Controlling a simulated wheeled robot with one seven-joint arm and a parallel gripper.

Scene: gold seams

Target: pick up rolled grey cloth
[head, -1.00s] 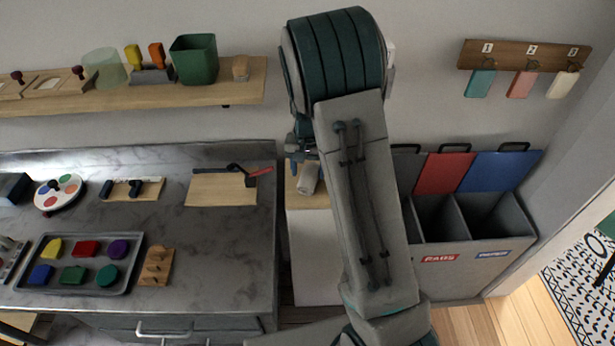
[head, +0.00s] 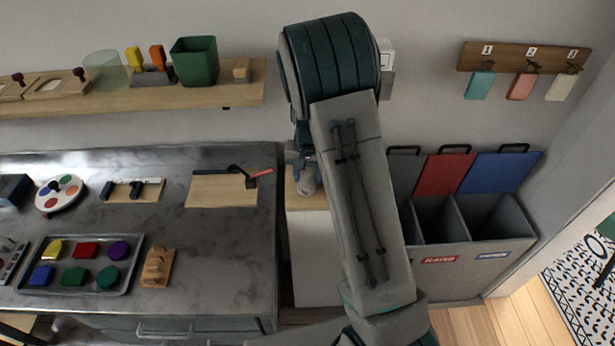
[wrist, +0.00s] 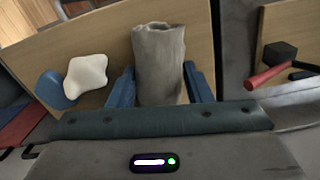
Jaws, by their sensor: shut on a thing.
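The rolled grey cloth (wrist: 160,65) stands between the two blue fingers of my gripper (wrist: 160,85) in the wrist view, and the fingers press on its two sides. In the head view my gripper (head: 303,185) is over the small wooden-topped cabinet (head: 306,201), partly hidden by my own arm. The end of the grey cloth (head: 306,188) shows just below it. I cannot tell whether the cloth still touches the wooden top.
In the wrist view a white lumpy thing (wrist: 86,78) and a blue thing (wrist: 56,88) lie on the wood beside the cloth. The marble counter (head: 220,245) is left. Sorting bins (head: 470,220) stand right, and a wall shelf (head: 220,94) is upper left.

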